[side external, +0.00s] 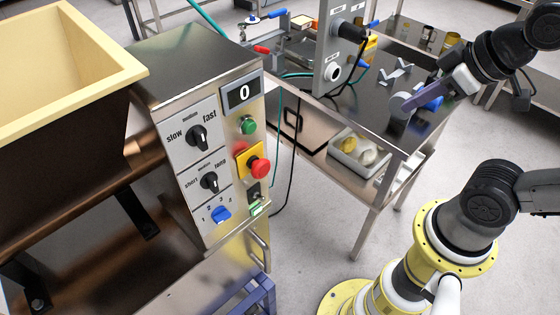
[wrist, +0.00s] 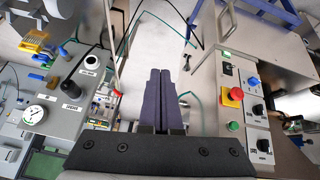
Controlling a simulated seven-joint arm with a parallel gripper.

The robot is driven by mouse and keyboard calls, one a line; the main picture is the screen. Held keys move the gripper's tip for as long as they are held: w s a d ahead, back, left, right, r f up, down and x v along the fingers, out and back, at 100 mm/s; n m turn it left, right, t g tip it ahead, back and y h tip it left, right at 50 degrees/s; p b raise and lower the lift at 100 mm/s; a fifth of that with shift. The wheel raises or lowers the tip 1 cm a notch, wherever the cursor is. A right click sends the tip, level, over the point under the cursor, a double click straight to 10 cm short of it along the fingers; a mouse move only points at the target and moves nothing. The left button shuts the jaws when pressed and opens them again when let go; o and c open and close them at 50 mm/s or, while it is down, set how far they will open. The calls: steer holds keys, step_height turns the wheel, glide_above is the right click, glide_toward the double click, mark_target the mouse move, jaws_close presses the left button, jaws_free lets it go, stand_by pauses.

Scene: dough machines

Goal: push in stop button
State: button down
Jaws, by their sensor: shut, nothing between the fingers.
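The stop button, a red mushroom-shaped button (side external: 259,166) on a yellow plate (side external: 243,158), sits on the front control panel of the dough machine (side external: 190,140). It also shows in the wrist view (wrist: 236,94), to the right of my fingers. My gripper (side external: 402,106) is shut and empty, up to the right of the panel in the side view. In the wrist view its two dark fingers (wrist: 160,74) lie side by side. The fingers are well apart from the button. A green button (side external: 248,125) is above the red one, and a display reading 0 (side external: 241,94) is above that.
Black knobs (side external: 198,138) and a blue knob (side external: 221,214) are on the panel beside the button. A steel table (side external: 385,125) with a grey upright panel (side external: 333,45) stands at the back right. Open floor (side external: 310,220) lies between machine and my base.

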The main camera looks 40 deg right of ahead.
mark_target(259, 167)
steer(key=w+a+r+n+t+y, duration=0.1)
steer(key=w+a+n+y, duration=0.3)
steer(key=a+n, duration=0.5)
steer(key=s+a+f+n+g+y, duration=0.1)
steer(key=a+n, duration=0.4)
steer(key=a, duration=0.5)
steer(key=shift+s+f+n+g, duration=0.3)
steer(key=shift+s+f, duration=0.2)
steer(key=shift+s, duration=0.15)
steer(key=shift+f, duration=0.15)
steer(key=w+a+f, duration=0.3)
steer(key=w+f, duration=0.4)
steer(key=w, duration=0.2)
steer(key=shift+a+f, duration=0.15)
steer(key=shift+a, duration=0.2)
